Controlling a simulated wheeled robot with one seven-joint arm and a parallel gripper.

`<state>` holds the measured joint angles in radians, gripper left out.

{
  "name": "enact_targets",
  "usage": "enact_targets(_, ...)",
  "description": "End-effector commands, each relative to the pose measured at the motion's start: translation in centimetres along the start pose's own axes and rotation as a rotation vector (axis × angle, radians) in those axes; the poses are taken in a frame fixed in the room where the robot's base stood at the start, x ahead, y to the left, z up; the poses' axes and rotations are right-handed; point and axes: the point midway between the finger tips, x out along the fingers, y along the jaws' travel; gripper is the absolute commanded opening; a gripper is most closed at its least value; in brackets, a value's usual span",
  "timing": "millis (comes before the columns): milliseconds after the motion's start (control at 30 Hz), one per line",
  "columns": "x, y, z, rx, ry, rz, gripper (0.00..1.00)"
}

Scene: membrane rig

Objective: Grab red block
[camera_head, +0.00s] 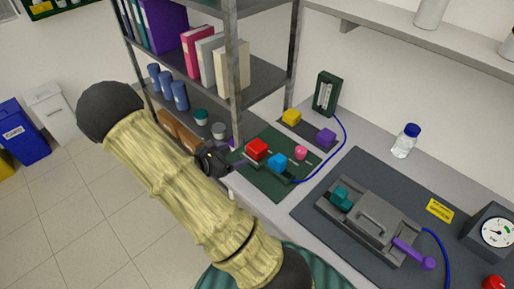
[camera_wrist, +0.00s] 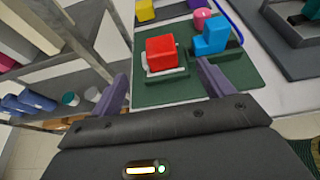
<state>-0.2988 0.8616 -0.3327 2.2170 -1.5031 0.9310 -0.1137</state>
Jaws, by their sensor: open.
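The red block (camera_head: 256,149) sits at the left part of a dark green mat (camera_head: 276,185) on the bench. In the wrist view the red block (camera_wrist: 161,50) rests on a small light-coloured holder, between and beyond my two fingertips. My gripper (camera_head: 213,161) is near the left edge of the mat, beside the red block and apart from it. In the wrist view my gripper (camera_wrist: 165,82) is open and empty, with its purple-grey fingers spread. My arm hides part of the bench front in the head view.
Yellow (camera_head: 291,117) and purple (camera_head: 326,137) blocks stand behind. A shelf post (camera_head: 234,80) rises at the left. A blue cable (camera_head: 338,148) runs at the right.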

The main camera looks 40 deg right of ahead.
Motion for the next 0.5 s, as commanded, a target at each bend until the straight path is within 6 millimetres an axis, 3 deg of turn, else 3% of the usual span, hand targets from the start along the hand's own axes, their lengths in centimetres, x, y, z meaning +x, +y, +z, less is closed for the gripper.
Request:
enact_targets(300, 5.1, 0.0, 0.1, 0.000, 0.000, -0.002, 0.80)
enact_targets(500, 5.7, 0.0, 0.0, 0.000, 0.001, 0.001, 0.80)
